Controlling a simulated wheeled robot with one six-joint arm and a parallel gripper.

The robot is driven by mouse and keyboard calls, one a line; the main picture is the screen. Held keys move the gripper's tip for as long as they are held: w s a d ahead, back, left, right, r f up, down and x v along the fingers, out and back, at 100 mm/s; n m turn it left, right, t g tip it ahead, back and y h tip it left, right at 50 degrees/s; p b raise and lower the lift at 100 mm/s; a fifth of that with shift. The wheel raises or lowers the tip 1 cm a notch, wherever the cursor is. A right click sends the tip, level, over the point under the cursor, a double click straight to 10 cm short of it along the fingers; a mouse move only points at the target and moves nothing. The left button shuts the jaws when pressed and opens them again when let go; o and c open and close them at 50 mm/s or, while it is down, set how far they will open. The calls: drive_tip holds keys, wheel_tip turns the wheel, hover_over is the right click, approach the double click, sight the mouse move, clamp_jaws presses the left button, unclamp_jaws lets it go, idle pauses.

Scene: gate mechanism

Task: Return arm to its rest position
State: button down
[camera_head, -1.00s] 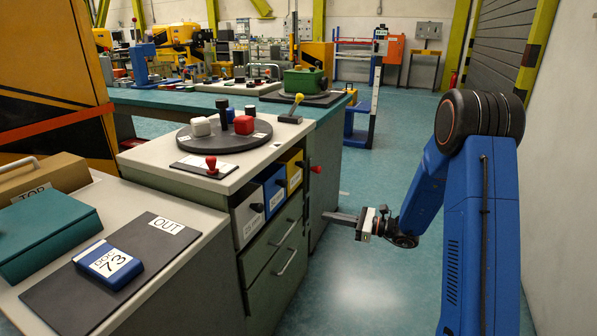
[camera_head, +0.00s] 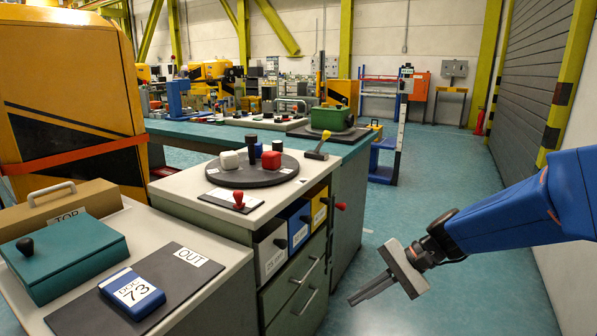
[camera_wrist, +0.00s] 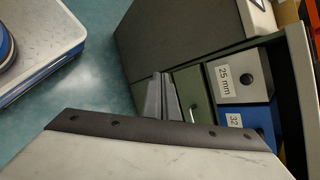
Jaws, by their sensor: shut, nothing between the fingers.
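My blue arm (camera_head: 520,212) reaches in from the right edge of the head view. My gripper (camera_head: 371,289) hangs over the floor in front of the drawer cabinet, fingers pointing left and slightly down. Its fingers are together with nothing between them, and it touches nothing in the head view. In the wrist view the narrow fingers (camera_wrist: 162,98) show in front of the cabinet, near the "25 mm" bin (camera_wrist: 240,80). The rest of my arm lies outside the head view.
The drawer cabinet (camera_head: 290,290) with coloured bins and a round black turntable (camera_head: 252,171) stands left of my gripper. The floor aisle (camera_head: 440,190) behind my gripper is clear.

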drive_tip(key=s+d+r+n+t+h, duration=0.3)
drive_tip(key=s+d+n+t+h, duration=0.2)
drive_tip(key=s+d+n+h, duration=0.4)
drive_tip(key=s+d, duration=0.5)
drive_tip(key=s, duration=0.2)
drive_tip(key=shift+s+d+r+h, duration=0.2)
drive_tip(key=shift+s+h, duration=0.1)
drive_tip(key=shift+h, duration=0.1)
